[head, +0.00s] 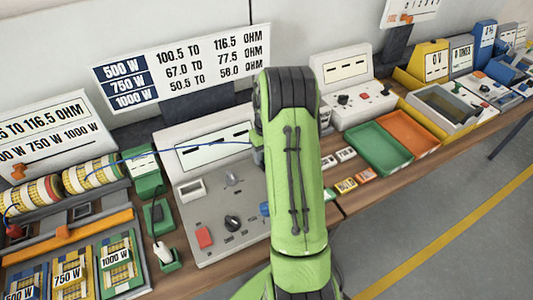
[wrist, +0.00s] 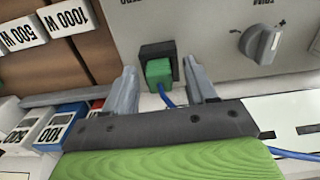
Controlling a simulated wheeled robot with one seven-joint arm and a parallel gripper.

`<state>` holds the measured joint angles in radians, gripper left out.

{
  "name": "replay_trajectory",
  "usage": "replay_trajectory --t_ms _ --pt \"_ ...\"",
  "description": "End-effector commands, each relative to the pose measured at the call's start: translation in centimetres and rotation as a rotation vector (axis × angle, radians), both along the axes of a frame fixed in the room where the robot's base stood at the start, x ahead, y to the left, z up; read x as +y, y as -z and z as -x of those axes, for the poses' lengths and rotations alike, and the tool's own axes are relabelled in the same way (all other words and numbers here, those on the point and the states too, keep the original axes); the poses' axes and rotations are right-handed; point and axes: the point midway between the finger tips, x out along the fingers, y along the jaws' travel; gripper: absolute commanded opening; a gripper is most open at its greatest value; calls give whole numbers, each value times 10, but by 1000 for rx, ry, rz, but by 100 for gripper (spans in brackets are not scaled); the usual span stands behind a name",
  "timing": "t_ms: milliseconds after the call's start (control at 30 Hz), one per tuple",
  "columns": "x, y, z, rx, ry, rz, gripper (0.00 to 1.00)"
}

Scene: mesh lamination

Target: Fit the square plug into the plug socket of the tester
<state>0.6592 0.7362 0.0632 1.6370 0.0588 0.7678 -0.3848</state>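The tester (head: 205,185) is a grey sloped console with knobs and a red switch, left of my arm in the head view. In the wrist view its panel (wrist: 200,22) shows a black square socket (wrist: 150,48). The green square plug (wrist: 159,74) sits at this socket and seems to be in it; its depth cannot be told. A blue cable (wrist: 165,97) runs from the plug. My gripper (wrist: 159,66) is open, one finger on each side of the plug, with visible gaps. My arm hides plug and socket in the head view.
A grey knob (wrist: 262,42) stands near the socket. The blue cable (head: 205,150) crosses the tester to the left. Small labelled blocks (head: 345,185), a green tray (head: 378,148) and an orange tray (head: 410,132) lie to the right. Wound resistors (head: 95,174) stand at the left.

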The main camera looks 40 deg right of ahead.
Motion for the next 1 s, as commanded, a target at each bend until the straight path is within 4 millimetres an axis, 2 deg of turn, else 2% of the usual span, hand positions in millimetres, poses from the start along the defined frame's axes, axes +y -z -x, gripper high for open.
replay_trajectory --t_ms 267,367,467,800,900,1000 --pt "0 0 0 1 0 0 60" --pt "0 -8 -1 -2 0 1 60" --pt "0 -30 -1 -3 0 3 60" --pt "-1 -126 -1 -3 1 3 60" --pt "0 -145 0 -2 1 1 60" --pt "0 -155 0 -1 0 1 60"
